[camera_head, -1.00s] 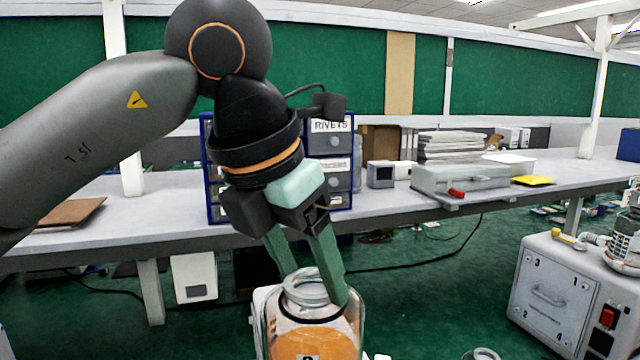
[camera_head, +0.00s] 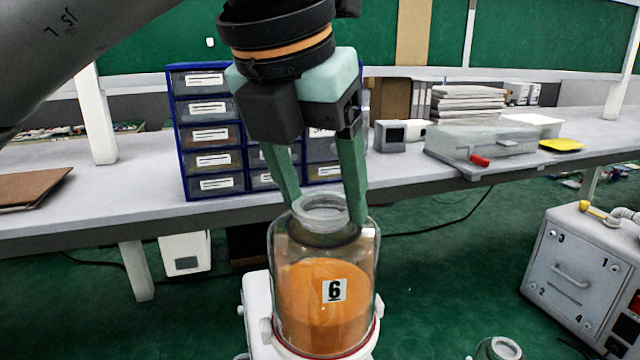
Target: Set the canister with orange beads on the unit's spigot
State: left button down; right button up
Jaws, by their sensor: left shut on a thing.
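The canister with orange beads (camera_head: 315,284) is a clear jar with a grey ring neck and a black "6" label. It stands upright at the lower middle. My left gripper (camera_head: 325,200) reaches down from above, its green fingers shut on the canister's neck. A red line and a white rim show around the canister's foot. A white body (camera_head: 257,295) shows behind and left of it; I cannot tell whether the canister touches it. A grey unit (camera_head: 575,268) numbered 1 to 4 stands at the right. No spigot can be made out. My right gripper is not in view.
Another grey ring neck (camera_head: 498,349) shows at the bottom edge. A yellow fitting and pale hose (camera_head: 605,213) sit on the grey unit. Behind is a long bench (camera_head: 100,215) with a blue drawer cabinet (camera_head: 210,135). Green floor lies open between canister and unit.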

pick_arm(q)
notch_tip(320, 180, down, 7)
jog(key=b, duration=0.6)
jog(key=shift+w+r, duration=0.1)
jog(key=shift+f+b, duration=1.35)
jog(key=shift+f, duration=0.15)
dwell(1.2)
grip_release()
jog(key=shift+f, duration=0.1)
